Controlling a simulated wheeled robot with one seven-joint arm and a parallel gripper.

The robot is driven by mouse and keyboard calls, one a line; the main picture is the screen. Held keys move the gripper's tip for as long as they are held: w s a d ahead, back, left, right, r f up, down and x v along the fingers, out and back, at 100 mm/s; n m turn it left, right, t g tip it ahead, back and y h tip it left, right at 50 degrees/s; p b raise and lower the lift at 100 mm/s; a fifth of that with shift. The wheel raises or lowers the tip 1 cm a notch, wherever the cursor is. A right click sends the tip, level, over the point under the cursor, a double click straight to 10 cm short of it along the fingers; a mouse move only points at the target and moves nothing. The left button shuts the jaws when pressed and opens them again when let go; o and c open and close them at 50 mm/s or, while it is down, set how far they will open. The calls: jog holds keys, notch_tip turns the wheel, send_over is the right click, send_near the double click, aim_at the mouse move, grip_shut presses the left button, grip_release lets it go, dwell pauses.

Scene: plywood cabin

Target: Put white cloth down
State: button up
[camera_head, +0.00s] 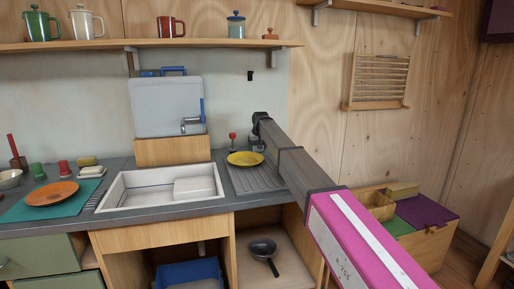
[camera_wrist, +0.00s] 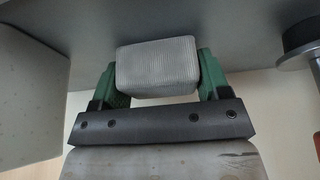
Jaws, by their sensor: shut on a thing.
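The white cloth (camera_wrist: 157,68) shows in the wrist view as a pale, ribbed, folded block. My gripper (camera_wrist: 155,72) has its green fingers shut on it, one on each side. Beyond the cloth in the wrist view is a plain grey surface; I cannot tell whether the cloth touches it. In the head view my arm reaches from the lower right toward the back wall above the grey draining board (camera_head: 262,178). The fingers and the held cloth cannot be made out there.
A yellow plate (camera_head: 245,158) lies on the draining board. The white sink (camera_head: 150,198) is left of it, with a tap (camera_head: 191,121) behind. An orange plate (camera_head: 52,193) rests on a teal mat (camera_head: 22,211) at the left. A shelf (camera_head: 215,45) with mugs runs above.

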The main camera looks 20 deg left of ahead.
jog(key=shift+f, duration=0.35)
jog(key=o, duration=0.9)
jog(key=shift+d+f, duration=0.1)
jog(key=shift+s, duration=0.1)
jog(key=shift+s+f, duration=0.15)
jog(key=shift+f, duration=0.05)
jog(key=shift+a+r, duration=0.2)
jog(key=shift+r, duration=0.1)
jog(key=v, duration=1.2)
jog(key=shift+w+r, duration=0.3)
jog(key=shift+r, duration=0.1)
jog(key=shift+d, duration=0.1)
